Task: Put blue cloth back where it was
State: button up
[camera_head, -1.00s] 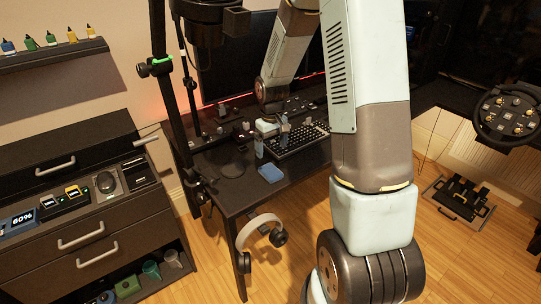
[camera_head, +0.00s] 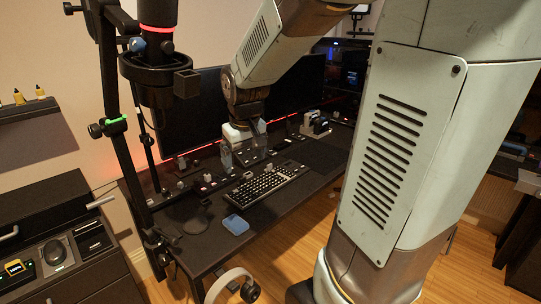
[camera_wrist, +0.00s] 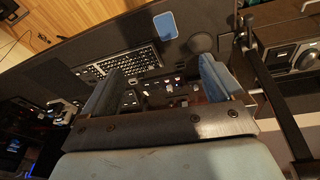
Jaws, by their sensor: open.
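The blue cloth (camera_head: 235,224) is a small flat square lying on the dark desk (camera_head: 200,250) near its front edge. It also shows in the wrist view (camera_wrist: 166,25) at the top, beyond the fingers and apart from them. My gripper (camera_head: 246,155) is over the back part of the desk, behind the keyboard. In the wrist view my gripper (camera_wrist: 160,76) has its two bluish fingers wide apart with nothing held between them.
A keyboard (camera_head: 265,185) lies right of the cloth, and a round dark pad (camera_head: 195,225) lies left of it. A monitor (camera_head: 190,110) stands behind. A stand pole (camera_head: 115,130) rises at the left. A headset (camera_head: 230,285) hangs below the front edge.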

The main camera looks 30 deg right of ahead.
jog(key=s+r+m+t, duration=0.1)
jog(key=s+r, duration=0.3)
jog(key=s, duration=0.4)
jog(key=s+r+t, duration=0.1)
jog(key=s+r, duration=0.3)
jog(key=s, duration=0.4)
jog(key=shift+a+m+t+y, duration=0.3)
jog(key=shift+a+m, duration=0.05)
jog(key=shift+m, duration=0.05)
